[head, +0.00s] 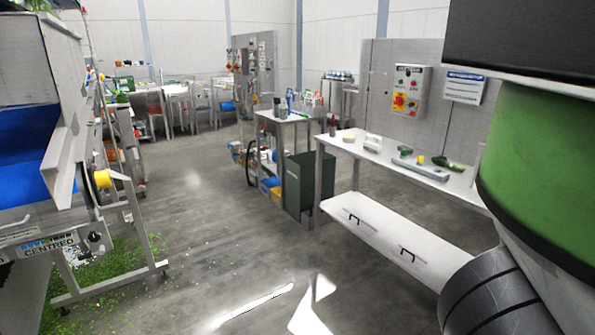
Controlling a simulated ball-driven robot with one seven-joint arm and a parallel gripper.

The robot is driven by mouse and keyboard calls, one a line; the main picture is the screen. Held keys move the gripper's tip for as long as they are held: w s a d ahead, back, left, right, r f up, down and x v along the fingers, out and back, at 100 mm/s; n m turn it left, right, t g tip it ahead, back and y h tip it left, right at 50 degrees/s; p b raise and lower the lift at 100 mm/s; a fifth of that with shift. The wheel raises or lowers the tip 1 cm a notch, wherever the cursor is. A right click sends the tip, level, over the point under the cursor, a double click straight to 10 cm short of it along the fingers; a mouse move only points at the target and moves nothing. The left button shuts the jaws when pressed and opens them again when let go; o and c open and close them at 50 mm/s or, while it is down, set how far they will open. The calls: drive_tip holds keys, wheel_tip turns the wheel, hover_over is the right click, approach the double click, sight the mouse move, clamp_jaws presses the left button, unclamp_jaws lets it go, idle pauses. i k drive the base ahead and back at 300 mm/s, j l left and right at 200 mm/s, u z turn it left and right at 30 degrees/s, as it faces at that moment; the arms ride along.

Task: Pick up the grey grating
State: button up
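A long flat grey piece (420,169) lies on the steel table (349,148) at the right. It is too small in the head view to tell whether it is the grey grating. No other piece in view is clearly a grating. My gripper is not in view; a large part of my own arm fills the right side of the picture and hides the right end of the table.
A white block (373,141) and several small green items share the tabletop. The lower shelf (375,238) carries two black handles. A dark green bin (308,184) stands left of the table. A machine (40,150) stands at left over scattered green bits. The middle floor is clear.

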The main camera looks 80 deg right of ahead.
sight(264, 172)
drive_tip(key=z, duration=2)
drive_tip(key=i+u, duration=0.1)
drive_tip(key=u, duration=0.2)
drive_tip(key=i, duration=7.35)
drive_tip(key=i+z, duration=0.3)
drive_tip(key=i+j+z, duration=0.25)
drive_tip(key=i, duration=0.25)
drive_tip(key=l, duration=0.1)
